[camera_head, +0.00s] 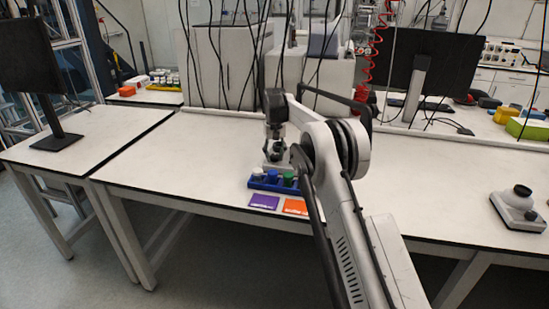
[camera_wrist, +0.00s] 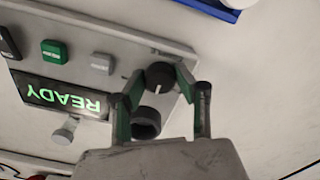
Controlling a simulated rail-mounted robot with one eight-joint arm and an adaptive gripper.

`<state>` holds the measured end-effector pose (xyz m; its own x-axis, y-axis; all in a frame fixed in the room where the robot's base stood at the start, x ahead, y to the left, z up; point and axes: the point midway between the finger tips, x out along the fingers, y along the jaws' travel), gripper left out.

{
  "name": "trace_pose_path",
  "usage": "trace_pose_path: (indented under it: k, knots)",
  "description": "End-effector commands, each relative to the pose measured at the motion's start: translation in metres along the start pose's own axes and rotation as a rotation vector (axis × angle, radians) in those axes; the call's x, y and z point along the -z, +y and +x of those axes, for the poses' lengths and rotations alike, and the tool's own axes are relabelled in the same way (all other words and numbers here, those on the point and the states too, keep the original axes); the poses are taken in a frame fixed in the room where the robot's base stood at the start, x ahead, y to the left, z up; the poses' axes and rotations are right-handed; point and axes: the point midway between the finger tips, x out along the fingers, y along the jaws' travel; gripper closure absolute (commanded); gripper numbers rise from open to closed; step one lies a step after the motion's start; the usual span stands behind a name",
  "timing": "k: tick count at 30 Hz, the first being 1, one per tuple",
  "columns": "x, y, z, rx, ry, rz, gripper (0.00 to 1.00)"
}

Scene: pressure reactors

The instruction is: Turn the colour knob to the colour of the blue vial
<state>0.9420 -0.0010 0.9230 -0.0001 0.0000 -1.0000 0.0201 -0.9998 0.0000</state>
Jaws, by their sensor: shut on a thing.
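The black round knob (camera_wrist: 160,76) with a white pointer mark sits near the end of the grey control panel (camera_wrist: 172,48). My gripper (camera_wrist: 158,84) has its green-padded fingers closed on either side of this knob in the wrist view. In the head view my gripper (camera_head: 275,150) points down over the panel behind the blue rack. The blue rack (camera_head: 250,183) holds small vials, including one with a green cap (camera_head: 289,177). Which vial is blue is too small to tell. No colour scale shows around the knob.
A second black round part (camera_wrist: 146,122) lies between my fingers. The panel has a lit READY display (camera_wrist: 62,97), a green button (camera_wrist: 54,51) and a grey button (camera_wrist: 102,63). Purple (camera_head: 264,201) and orange (camera_head: 295,207) cards lie before the rack. A device (camera_head: 518,208) stands far right.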

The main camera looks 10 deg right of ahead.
Motion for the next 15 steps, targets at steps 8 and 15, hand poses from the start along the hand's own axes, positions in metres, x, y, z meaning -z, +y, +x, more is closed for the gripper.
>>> trace_pose_path:
  k: [8, 15]
  knots:
    - [0.0001, 0.0003, 0.0005, 0.000, 0.000, -0.260, 0.96]
    - [0.0002, 0.0005, 0.0002, 0.000, 0.000, -0.487, 0.96]
